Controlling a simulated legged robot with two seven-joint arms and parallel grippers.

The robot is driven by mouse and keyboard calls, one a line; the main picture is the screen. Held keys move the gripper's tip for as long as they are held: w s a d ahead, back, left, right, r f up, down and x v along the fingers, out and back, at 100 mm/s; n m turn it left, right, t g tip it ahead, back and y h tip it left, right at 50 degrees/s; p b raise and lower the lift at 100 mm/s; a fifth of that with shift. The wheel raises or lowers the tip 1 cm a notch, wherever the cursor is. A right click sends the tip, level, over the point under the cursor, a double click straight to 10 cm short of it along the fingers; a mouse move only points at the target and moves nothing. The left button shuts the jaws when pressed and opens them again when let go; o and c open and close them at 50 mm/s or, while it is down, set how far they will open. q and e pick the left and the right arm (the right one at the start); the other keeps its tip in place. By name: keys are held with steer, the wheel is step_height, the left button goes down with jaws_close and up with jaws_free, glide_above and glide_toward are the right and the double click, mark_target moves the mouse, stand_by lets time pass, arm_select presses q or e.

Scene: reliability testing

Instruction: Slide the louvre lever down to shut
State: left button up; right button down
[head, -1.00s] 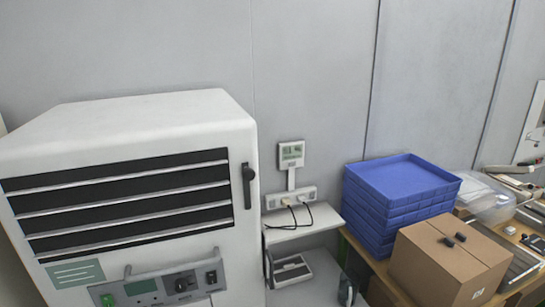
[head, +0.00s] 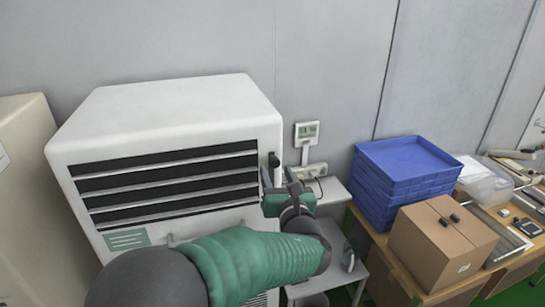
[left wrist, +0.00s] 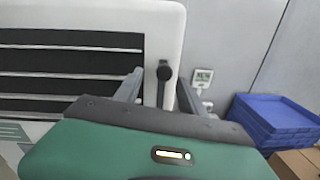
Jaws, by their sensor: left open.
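The white louvre cabinet (head: 90,140) stands at the left in the head view, with dark gaps showing between its slats (head: 165,181). The black louvre lever (head: 275,159) is on the right side of its front; its round knob (left wrist: 164,73) shows in the left wrist view, near the top of a dark upright slot. My left gripper (head: 279,178) is open and empty in front of the lever. In the left wrist view its two fingers stand on either side of the lever, apart from it. The lower slot is hidden behind the gripper. My right gripper is out of view.
A small display (head: 307,131) and a socket strip with cables are on the wall right of the cabinet. Blue stacked trays (head: 405,160) and a cardboard box (head: 440,243) stand on a bench at the right. A beige cabinet (head: 30,190) stands at the far left.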

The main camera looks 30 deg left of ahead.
mark_target(276, 165)
arm_select(q)
steer(key=x, duration=0.3)
steer(key=p+x, duration=0.1)
steer(key=x, duration=0.1)
steer(key=shift+w+d+f, duration=0.15)
steer(key=shift+w+f, duration=0.1)
steer(key=shift+w, duration=0.4)
steer(key=shift+s+d+r, duration=0.1)
steer(key=shift+s+r, duration=0.1)
steer(key=shift+s, duration=0.2)
steer(key=shift+c, duration=0.3)
jaws_close()
steer(key=shift+f, duration=0.15)
